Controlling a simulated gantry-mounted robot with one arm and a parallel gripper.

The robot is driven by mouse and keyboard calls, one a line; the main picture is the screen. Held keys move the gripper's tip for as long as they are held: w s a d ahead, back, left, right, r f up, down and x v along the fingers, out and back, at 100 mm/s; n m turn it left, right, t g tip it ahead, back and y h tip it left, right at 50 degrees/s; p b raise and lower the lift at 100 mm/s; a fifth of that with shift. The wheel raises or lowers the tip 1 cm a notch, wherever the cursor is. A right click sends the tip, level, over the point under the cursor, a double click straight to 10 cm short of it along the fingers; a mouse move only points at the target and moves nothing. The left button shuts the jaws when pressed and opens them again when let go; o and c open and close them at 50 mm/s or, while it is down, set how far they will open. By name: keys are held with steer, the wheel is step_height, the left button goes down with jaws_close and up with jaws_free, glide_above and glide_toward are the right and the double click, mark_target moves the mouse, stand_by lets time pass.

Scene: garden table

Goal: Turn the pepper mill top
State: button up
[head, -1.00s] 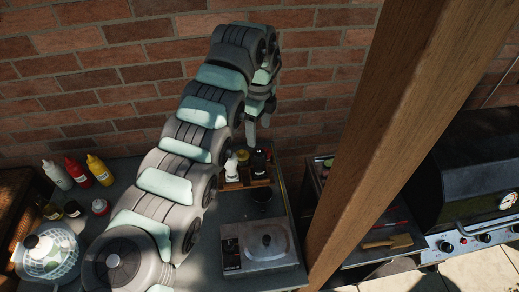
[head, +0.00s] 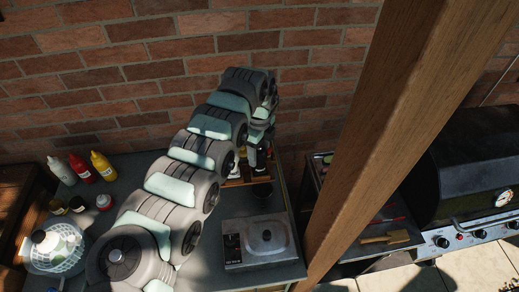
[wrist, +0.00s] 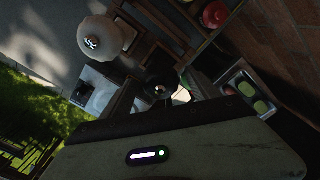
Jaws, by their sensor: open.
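The pepper mill shows in the wrist view as a dark rounded top (wrist: 160,72) with a small bright knob, just beyond my gripper's housing. In the head view the dark mill (head: 261,168) stands in a wooden caddy (head: 233,182) near the wall, partly hidden by my gripper. My gripper (head: 257,158) points down with its fingers apart, close over the mill. I cannot tell whether the fingers touch it.
Sauce bottles (head: 80,168) are at left. A wooden post (head: 375,150) and brick wall (head: 150,60) bound the space.

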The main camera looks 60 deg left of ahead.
steer(key=shift+c, duration=0.2)
steer(key=c, duration=1.3)
steer(key=n+p, duration=0.1)
steer(key=n, duration=0.2)
steer(key=shift+r, duration=0.2)
steer(key=shift+f+n+p, duration=0.2)
steer(key=shift+n+p, duration=0.3)
steer(key=shift+n, duration=0.5)
steer(key=o, duration=1.3)
steer(key=shift+o, duration=0.2)
steer(key=shift+r, duration=0.1)
